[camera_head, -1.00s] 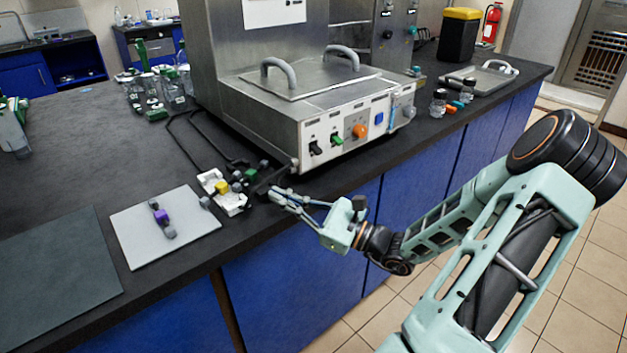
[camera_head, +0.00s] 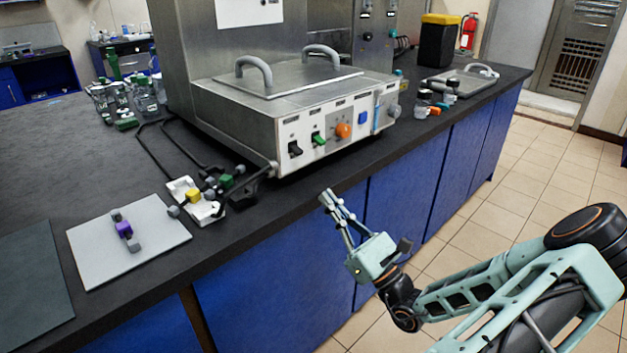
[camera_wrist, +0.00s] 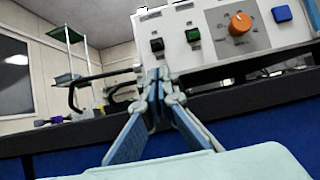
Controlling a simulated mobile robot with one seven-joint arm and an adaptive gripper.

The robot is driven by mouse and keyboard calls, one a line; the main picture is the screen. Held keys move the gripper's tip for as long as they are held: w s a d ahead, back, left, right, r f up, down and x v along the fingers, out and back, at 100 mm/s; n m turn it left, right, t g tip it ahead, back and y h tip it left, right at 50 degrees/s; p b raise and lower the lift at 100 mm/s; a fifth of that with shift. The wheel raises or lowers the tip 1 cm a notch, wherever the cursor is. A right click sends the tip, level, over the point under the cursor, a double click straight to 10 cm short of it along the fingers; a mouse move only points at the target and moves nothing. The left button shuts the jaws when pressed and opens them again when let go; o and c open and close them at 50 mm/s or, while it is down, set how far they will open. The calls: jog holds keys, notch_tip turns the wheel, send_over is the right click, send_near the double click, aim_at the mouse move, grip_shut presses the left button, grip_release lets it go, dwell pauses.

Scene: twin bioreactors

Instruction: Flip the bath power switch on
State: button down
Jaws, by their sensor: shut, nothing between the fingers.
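The bath (camera_head: 290,100) is a steel box on the black bench, with a white front panel. At the panel's left end is a black rocker switch (camera_head: 295,149), and right of it a green switch (camera_head: 319,139). Their small labels are not legible. My gripper (camera_head: 327,197) is shut and empty, in front of the bench edge, below and apart from the panel. In the wrist view the shut fingertips (camera_wrist: 160,78) appear just below the black switch (camera_wrist: 157,45), with the green switch (camera_wrist: 193,36) to the right.
An orange knob (camera_head: 343,131) and a blue button (camera_head: 362,118) are farther right on the panel. A white tray (camera_head: 205,212) with small coloured parts and a pale mat (camera_head: 160,252) lie to the left. Open floor is right of the bench.

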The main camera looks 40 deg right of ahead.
aim_at(301, 153)
jog(key=b+x, duration=0.1)
jog(key=x, duration=0.8)
jog(key=shift+w+r, duration=0.1)
jog(key=shift+w, duration=0.15)
jog(key=shift+s+r+p, duration=0.1)
jog(key=shift+r+p, duration=0.2)
jog(key=shift+p, duration=0.35)
jog(key=shift+f+g, duration=0.1)
jog(key=shift+g, duration=0.2)
jog(key=shift+s+r+g+p, duration=0.25)
jog(key=shift+g+p, duration=0.35)
jog(key=shift+p, duration=1.7)
jog(key=shift+r+p, duration=0.1)
jog(key=shift+p, duration=0.3)
jog(key=r+g+p, duration=0.1)
jog(key=p, duration=0.4)
jog(key=shift+s+r, duration=0.1)
jog(key=shift+s, duration=0.05)
jog(key=g+p, duration=0.1)
jog(key=p, duration=0.2)
jog(key=r+g+p, duration=0.1)
jog(key=p, duration=0.3)
jog(key=shift+s+g, duration=0.25)
jog(key=shift+g, duration=0.15)
jog(key=shift+f+b, duration=0.5)
jog(key=shift+b, duration=0.1)
jog(key=shift+s, duration=0.1)
